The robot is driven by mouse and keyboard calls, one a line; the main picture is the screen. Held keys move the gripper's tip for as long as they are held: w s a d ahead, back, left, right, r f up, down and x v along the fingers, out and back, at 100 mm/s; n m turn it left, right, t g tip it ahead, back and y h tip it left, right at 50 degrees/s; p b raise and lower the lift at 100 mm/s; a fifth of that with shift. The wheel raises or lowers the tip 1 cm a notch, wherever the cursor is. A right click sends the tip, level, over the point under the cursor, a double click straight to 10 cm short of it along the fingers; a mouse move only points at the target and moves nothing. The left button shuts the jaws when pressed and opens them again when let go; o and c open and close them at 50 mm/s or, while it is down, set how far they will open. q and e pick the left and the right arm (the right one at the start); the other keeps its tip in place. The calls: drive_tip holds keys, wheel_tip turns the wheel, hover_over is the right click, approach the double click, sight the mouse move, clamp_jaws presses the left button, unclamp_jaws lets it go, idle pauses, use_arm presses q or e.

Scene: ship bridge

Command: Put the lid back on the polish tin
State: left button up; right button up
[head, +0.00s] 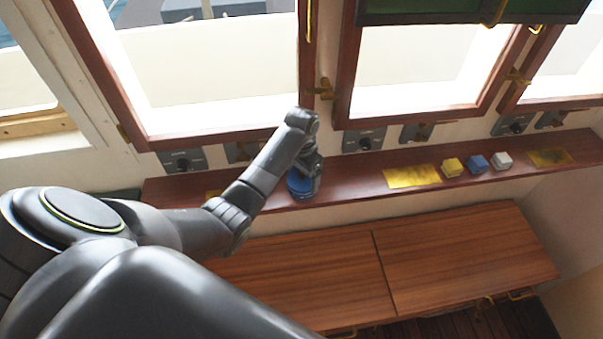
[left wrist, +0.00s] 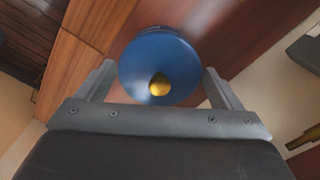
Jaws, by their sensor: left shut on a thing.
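A round blue lid with a gold knob (left wrist: 160,60) sits between the two fingers of my left gripper (left wrist: 157,72) in the left wrist view. The gripper is shut on it. In the head view my left gripper (head: 309,160) is over the wooden shelf, with a round blue body (head: 300,186) right under it. I cannot tell there how much of this blue is lid and how much is tin, or whether lid and tin touch. My right gripper is not in view.
The narrow shelf (head: 350,188) runs below the windows. To the right are brass plates (head: 412,176) and yellow (head: 452,167), blue (head: 477,164) and white (head: 502,160) blocks. A wooden cabinet top (head: 460,255) lies lower, clear.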

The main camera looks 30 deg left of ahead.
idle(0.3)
use_arm(q)
drive_tip(key=o, duration=0.8)
drive_tip(key=shift+o, duration=0.2)
drive_tip(key=shift+r, duration=3.55)
clamp_jaws()
drive_tip(key=shift+f, duration=0.15)
